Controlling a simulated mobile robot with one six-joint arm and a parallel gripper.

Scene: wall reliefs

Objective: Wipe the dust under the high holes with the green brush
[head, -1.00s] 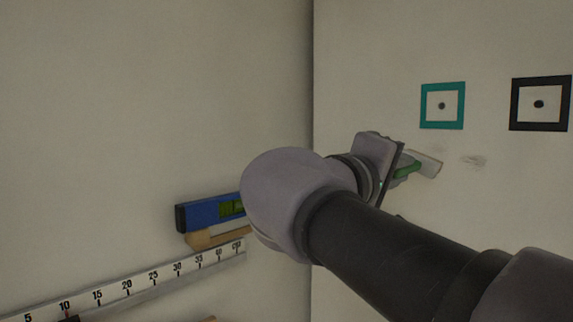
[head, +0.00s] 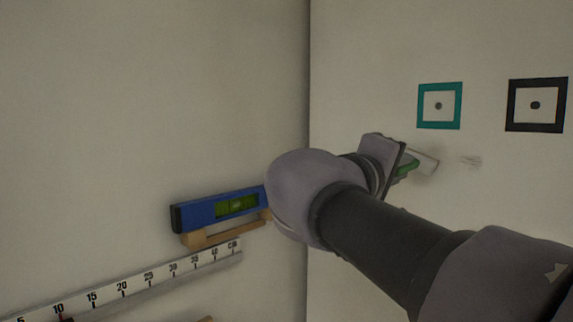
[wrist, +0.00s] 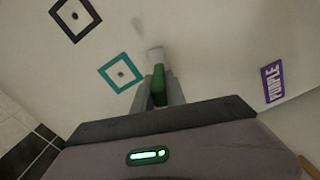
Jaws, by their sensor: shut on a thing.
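My gripper (wrist: 160,98) is shut on the green brush (wrist: 159,84). In the head view the green brush (head: 407,167) sticks out past my gripper, its pale head close to the right wall; I cannot tell if it touches. Two framed holes are on that wall: a teal-framed hole (head: 439,106) above the brush and a black-framed hole (head: 536,105) to its right. A faint grey dust smudge (head: 470,161) lies below and between the frames, just right of the brush head. In the wrist view the dust (wrist: 139,25) is a dim patch beyond the brush.
The wall corner lies left of my gripper. The wrist view shows a purple sign (wrist: 273,81) at right and dark tiles (wrist: 22,155) at lower left.

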